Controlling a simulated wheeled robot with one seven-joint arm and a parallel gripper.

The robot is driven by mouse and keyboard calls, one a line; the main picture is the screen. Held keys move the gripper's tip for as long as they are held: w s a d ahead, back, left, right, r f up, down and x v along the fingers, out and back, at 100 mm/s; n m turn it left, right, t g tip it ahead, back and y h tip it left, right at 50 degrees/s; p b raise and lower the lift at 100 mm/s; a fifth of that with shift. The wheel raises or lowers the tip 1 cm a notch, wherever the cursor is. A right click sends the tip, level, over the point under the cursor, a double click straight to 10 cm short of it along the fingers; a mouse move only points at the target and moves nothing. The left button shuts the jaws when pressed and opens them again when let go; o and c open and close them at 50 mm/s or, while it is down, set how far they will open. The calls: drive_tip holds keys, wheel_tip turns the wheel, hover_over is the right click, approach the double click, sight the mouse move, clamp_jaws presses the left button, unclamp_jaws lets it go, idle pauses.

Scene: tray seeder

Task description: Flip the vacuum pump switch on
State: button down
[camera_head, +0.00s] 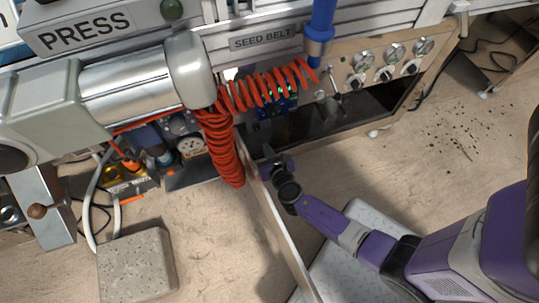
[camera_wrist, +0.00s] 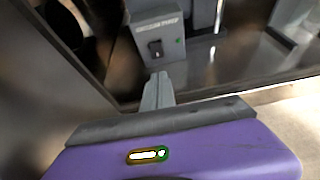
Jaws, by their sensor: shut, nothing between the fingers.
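The vacuum pump switch (camera_wrist: 155,47) is a small dark rocker on the front of a grey box (camera_wrist: 152,22) with a label plate, seen in the wrist view. A small green light (camera_wrist: 178,40) shows to its right. Which way the rocker is tipped is too small to tell. My gripper (camera_wrist: 158,78) is shut and empty, its fingertips below the switch in the picture and apparently short of the box. In the head view my gripper (camera_head: 268,155) reaches under the machine near the coiled red hose; I cannot make out the switch there.
A wooden panel (camera_head: 272,228) stands edge-up beside my arm. The coiled red hose (camera_head: 225,145) hangs left of my gripper. A control panel with knobs and gauges (camera_head: 385,62) is at upper right. A stone block (camera_head: 137,264) lies on the floor at lower left.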

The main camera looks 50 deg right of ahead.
sight(257, 127)
drive_tip(key=x, duration=0.2)
drive_tip(key=b+x, duration=0.1)
drive_tip(key=x, duration=0.1)
drive_tip(key=b+x, duration=0.1)
drive_tip(key=x, duration=0.2)
drive_tip(key=shift+w+d+r, duration=0.1)
drive_tip(key=shift+w+r, duration=0.1)
drive_tip(key=shift+r, duration=0.1)
drive_tip(key=shift+w+d, duration=0.3)
drive_tip(key=shift+w, duration=0.1)
drive_tip(key=shift+w+d+f, duration=0.1)
drive_tip(key=shift+w, duration=0.1)
drive_tip(key=shift+w+r+p, duration=0.1)
drive_tip(key=shift+r+p, duration=0.5)
drive_tip(key=shift+r, duration=0.4)
